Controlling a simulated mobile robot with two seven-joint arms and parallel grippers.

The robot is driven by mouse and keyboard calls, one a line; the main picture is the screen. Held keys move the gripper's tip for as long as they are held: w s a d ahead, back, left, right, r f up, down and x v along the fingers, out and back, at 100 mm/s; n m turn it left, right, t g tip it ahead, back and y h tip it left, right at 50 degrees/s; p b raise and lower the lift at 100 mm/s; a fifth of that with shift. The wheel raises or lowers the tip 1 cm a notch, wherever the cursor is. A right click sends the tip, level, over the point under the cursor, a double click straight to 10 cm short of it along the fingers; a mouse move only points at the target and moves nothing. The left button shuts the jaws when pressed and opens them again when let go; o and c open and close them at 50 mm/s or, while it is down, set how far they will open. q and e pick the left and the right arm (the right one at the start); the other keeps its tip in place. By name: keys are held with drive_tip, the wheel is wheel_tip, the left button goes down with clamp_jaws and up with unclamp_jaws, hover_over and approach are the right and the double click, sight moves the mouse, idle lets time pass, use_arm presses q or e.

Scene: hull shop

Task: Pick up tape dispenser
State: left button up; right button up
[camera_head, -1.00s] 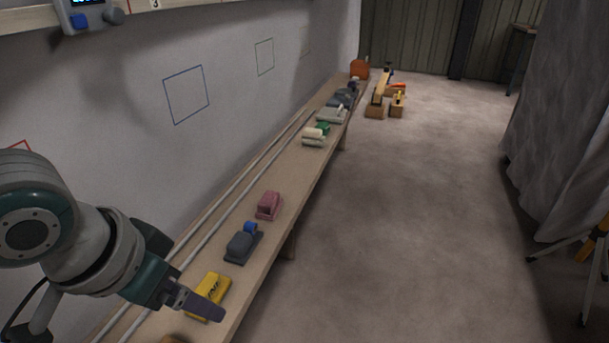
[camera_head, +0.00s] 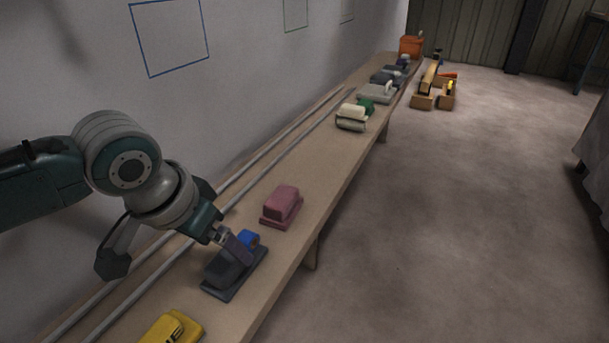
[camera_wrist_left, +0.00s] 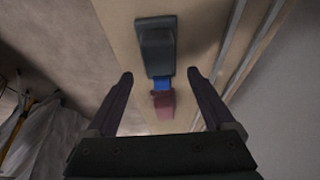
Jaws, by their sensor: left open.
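A dark grey, block-like item with a blue part at one end, apparently the tape dispenser (camera_head: 222,278), lies on the long wooden bench. In the left wrist view the dark grey body (camera_wrist_left: 156,48) lies above the fingertips, with its blue end (camera_wrist_left: 162,84) between them in the picture. My left gripper (camera_head: 235,247) is over this item in the head view and partly hides it. In the left wrist view the left gripper (camera_wrist_left: 160,75) has its two fingers spread, with nothing held. Whether a finger touches the item cannot be told. My right gripper is not in view.
A pink block (camera_head: 282,205) sits just beyond, and a yellow item (camera_head: 172,329) is nearer. A cream and green item (camera_head: 353,115) and several grey ones are farther along the bench (camera_head: 297,160). Two rails (camera_head: 262,160) run along the wall side.

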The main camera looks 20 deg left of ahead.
sight(234, 260)
use_arm(q)
drive_tip(key=b+x, duration=0.2)
drive_tip(key=x, duration=0.2)
drive_tip(key=shift+w+d+f, duration=0.1)
drive_tip(key=shift+f, duration=0.15)
clamp_jaws()
idle(0.4)
